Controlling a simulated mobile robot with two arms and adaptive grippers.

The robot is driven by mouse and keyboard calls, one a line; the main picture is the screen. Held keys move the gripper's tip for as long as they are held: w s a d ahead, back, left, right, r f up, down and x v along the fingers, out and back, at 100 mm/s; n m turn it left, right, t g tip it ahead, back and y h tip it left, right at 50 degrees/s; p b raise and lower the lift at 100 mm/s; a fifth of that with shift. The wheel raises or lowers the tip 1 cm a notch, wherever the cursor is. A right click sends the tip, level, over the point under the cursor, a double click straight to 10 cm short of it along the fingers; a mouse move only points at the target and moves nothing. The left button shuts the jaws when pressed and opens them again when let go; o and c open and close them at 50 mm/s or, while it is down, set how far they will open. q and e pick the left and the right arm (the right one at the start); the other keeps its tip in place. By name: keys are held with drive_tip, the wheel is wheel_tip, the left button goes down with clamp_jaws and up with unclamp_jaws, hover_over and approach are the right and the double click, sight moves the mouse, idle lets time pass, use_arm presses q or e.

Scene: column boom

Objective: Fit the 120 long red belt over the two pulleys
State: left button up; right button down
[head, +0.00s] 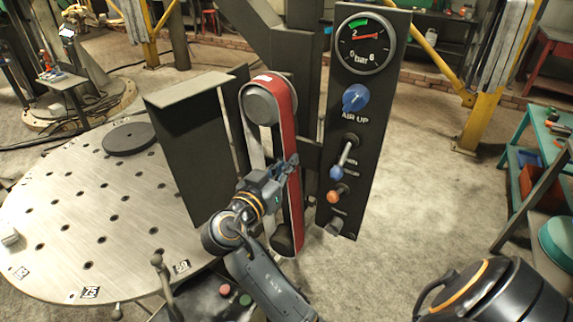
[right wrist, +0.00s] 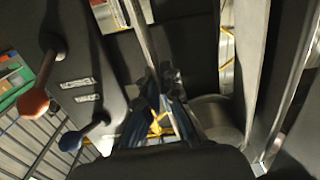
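The long red belt (head: 289,200) stands as a tall upright loop in the head view, with a red outer face and a pale inside. Its top goes around the upper pulley (head: 262,108). Its bottom hangs around the lower pulley (head: 281,236); I cannot tell how fully it is seated there. My right gripper (head: 291,165) is at the middle of the belt's right run. In the right wrist view its fingers (right wrist: 163,82) close together on the thin belt edge (right wrist: 143,35). My left gripper is not in view.
A black control panel (head: 360,110) with a gauge, a blue knob and levers stands just right of the belt. A dark guard (head: 190,150) and a round holed table (head: 75,215) are to the left. A teal shelf (head: 520,160) is at far right. The floor between is clear.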

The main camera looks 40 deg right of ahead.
drive_tip(key=shift+b, duration=0.35)
idle(0.5)
drive_tip(key=c, duration=1.4)
unclamp_jaws()
drive_tip(key=shift+c, duration=0.2)
drive_tip(key=shift+o, duration=0.4)
drive_tip(key=shift+o, duration=1.2)
drive_tip(key=shift+a, duration=0.15)
